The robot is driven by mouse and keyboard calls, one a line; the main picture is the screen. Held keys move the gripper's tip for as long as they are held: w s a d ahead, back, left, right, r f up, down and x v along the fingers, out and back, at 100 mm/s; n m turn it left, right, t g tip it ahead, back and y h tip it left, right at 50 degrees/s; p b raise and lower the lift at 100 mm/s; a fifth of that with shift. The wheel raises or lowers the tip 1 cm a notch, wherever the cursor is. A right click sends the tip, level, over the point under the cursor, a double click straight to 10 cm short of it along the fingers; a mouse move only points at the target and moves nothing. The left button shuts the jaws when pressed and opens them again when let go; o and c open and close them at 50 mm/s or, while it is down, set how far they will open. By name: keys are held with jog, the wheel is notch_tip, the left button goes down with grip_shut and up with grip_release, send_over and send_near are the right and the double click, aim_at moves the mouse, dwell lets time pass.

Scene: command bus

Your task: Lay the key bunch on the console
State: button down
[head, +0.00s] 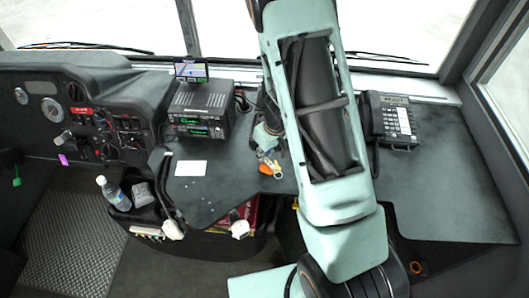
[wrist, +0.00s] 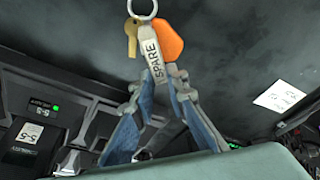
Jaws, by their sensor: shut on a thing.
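The key bunch (head: 268,168) has an orange fob, a brass key, a metal ring and a pale tag. It shows in the wrist view (wrist: 172,42), where the tag reads "SPARE". My gripper (wrist: 160,78) is shut on the tag end, with the ring, key and fob beyond the fingertips. In the head view my gripper (head: 265,145) is left of my large arm link, over the middle of the dark console (head: 440,185). The bunch is over the console top; I cannot tell whether it touches. My arm hides part of the console behind it.
A radio (head: 200,108) with a small screen (head: 190,70) stands left of my gripper. A white card (head: 190,168) lies on the console's left part. A desk phone (head: 390,120) stands right of my arm. The console's right part is clear. A bottle (head: 113,193) stands lower left.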

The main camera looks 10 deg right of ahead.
jog(key=c, duration=1.8)
grip_release()
jog(key=shift+w+p+v, duration=0.25)
jog(key=shift+p+v, duration=1.05)
jog(key=shift+p, duration=0.5)
notch_tip(320, 180, up, 3)
jog(key=shift+a+f+p, duration=0.15)
jog(key=shift+p, duration=1.1)
jog(key=v, duration=0.3)
jog(key=w+v, duration=0.1)
jog(key=shift+s+a+r, duration=0.1)
jog(key=shift+a+r, duration=0.15)
jog(key=shift+r, duration=0.05)
jog(key=shift+b, duration=0.3)
